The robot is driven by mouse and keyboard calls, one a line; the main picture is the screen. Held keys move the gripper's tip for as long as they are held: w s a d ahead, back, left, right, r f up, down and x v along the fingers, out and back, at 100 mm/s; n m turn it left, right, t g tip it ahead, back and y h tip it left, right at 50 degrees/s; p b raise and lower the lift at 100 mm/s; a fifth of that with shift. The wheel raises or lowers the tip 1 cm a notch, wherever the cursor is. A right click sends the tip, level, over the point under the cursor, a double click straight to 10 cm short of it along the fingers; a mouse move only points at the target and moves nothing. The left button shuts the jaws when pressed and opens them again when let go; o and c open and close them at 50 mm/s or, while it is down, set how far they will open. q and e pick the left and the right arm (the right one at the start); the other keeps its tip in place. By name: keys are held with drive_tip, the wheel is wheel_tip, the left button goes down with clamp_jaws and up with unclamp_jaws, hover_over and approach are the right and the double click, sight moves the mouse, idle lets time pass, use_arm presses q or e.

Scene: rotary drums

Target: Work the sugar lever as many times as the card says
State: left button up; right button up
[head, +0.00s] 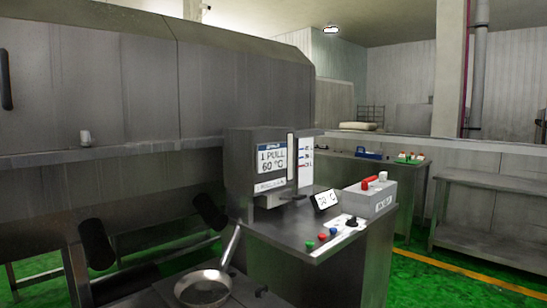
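The card (271,162) is on the front of a grey dispenser unit (240,178) and reads "1 PULL 60 °C". A grey box (375,199) stands on the steel counter (275,232) to the right, with a red lever (374,182) on top. The lever lies low and slanted. The box's label is too small to read, so I cannot tell if this is the sugar lever. A small tilted display (325,200) stands left of the box; its number is hard to read. Neither of my grippers is in view.
Green, red and blue buttons and a black knob (352,222) sit at the counter's front. A steel pan (205,287) with its handle raised is at lower left. A large steel machine (95,90) fills the left. Green floor (420,270) is free at right.

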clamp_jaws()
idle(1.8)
